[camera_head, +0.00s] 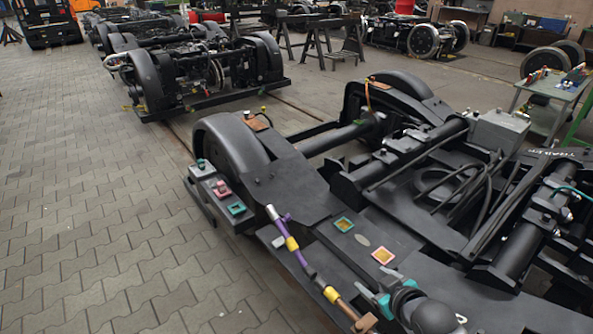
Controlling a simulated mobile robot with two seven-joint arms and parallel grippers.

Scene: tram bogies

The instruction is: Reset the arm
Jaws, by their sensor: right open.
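My right gripper (373,300), with teal fingers and a dark wrist, is low in the head view, right of centre. It is open, and I see nothing between its fingers. It is over the near part of the dark bogie frame (280,190), close to the lower end of a purple, yellow and brown rod (302,258). I cannot tell whether it touches the rod or the frame. My left gripper is not in view.
A side ledge carries a red block (222,188) and a teal block (237,209). More bogies (205,70) stand behind. Paved floor (90,220) at left is clear.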

